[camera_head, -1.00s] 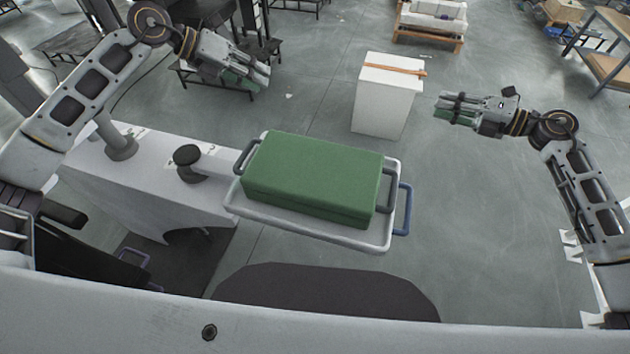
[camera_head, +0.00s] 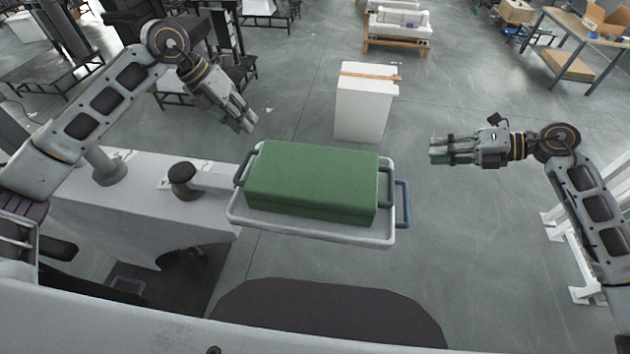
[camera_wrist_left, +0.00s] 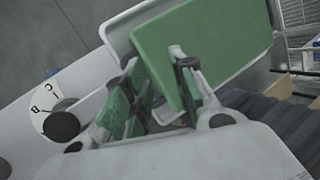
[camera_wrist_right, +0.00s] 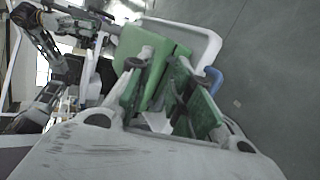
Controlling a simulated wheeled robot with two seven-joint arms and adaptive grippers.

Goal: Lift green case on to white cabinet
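The green case (camera_head: 312,178) lies flat on a white tray (camera_head: 300,232) in the middle of the head view, with a dark handle at each end. It also shows in the left wrist view (camera_wrist_left: 200,45) and the right wrist view (camera_wrist_right: 133,52). The white cabinet (camera_head: 361,112) stands on the floor beyond it, with a brown strip across its top. My left gripper (camera_head: 245,122) is in the air beyond the case's left end, apart from it. My right gripper (camera_head: 437,150) is in the air right of the case, apart from it. Both grippers' fingers are spread with nothing between them.
The tray has a blue handle (camera_head: 403,204) at its right end. A white bench (camera_head: 130,215) with dark round knobs stands to the left. The floor around the cabinet looks clear.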

